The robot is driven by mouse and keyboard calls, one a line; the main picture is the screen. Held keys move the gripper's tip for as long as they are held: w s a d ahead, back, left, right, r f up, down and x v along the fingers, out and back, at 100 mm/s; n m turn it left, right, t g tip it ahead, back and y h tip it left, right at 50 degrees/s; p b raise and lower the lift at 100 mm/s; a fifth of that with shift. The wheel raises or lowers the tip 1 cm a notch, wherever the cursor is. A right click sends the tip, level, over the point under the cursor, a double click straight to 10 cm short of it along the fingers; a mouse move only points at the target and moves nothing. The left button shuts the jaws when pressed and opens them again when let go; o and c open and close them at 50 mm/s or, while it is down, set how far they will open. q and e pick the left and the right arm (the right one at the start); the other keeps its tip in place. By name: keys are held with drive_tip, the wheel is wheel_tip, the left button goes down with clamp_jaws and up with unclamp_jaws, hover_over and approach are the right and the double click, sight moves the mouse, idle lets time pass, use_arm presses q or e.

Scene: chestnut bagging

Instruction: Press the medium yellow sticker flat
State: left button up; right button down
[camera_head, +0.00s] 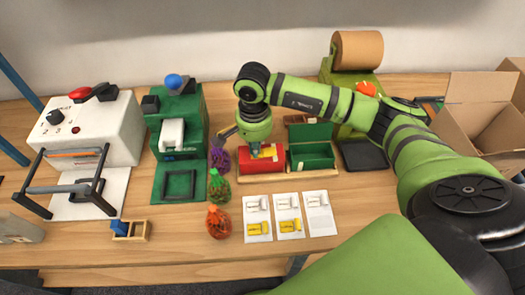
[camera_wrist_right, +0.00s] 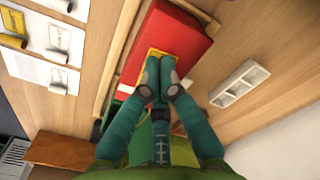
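A yellow sticker (camera_head: 268,152) lies on top of the red box (camera_head: 262,167). In the wrist view the sticker (camera_wrist_right: 157,53) shows as a yellow edge around my fingertips on the red lid (camera_wrist_right: 172,38). My right gripper (camera_head: 255,150) points down at it. In the wrist view its fingertips (camera_wrist_right: 160,78) are together, over the sticker and seemingly touching it. They hide most of the sticker, so I cannot tell if it is flat. I see nothing held between them. My left gripper is not in view.
An open green box (camera_head: 310,157) stands right of the red one. Three white sticker cards (camera_head: 289,228) lie in front. Purple, green and orange net bags (camera_head: 218,222) lie to the left. A white sealing machine (camera_head: 93,130), a green press (camera_head: 180,130) and a cardboard box (camera_head: 470,115) stand around.

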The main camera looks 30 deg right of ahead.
drive_tip(key=shift+s+f, duration=0.1)
drive_tip(key=shift+r+p, duration=0.45)
drive_tip(key=shift+r, duration=0.35)
drive_tip(key=shift+r+p, duration=1.25)
drive_tip(key=shift+r, duration=1.5)
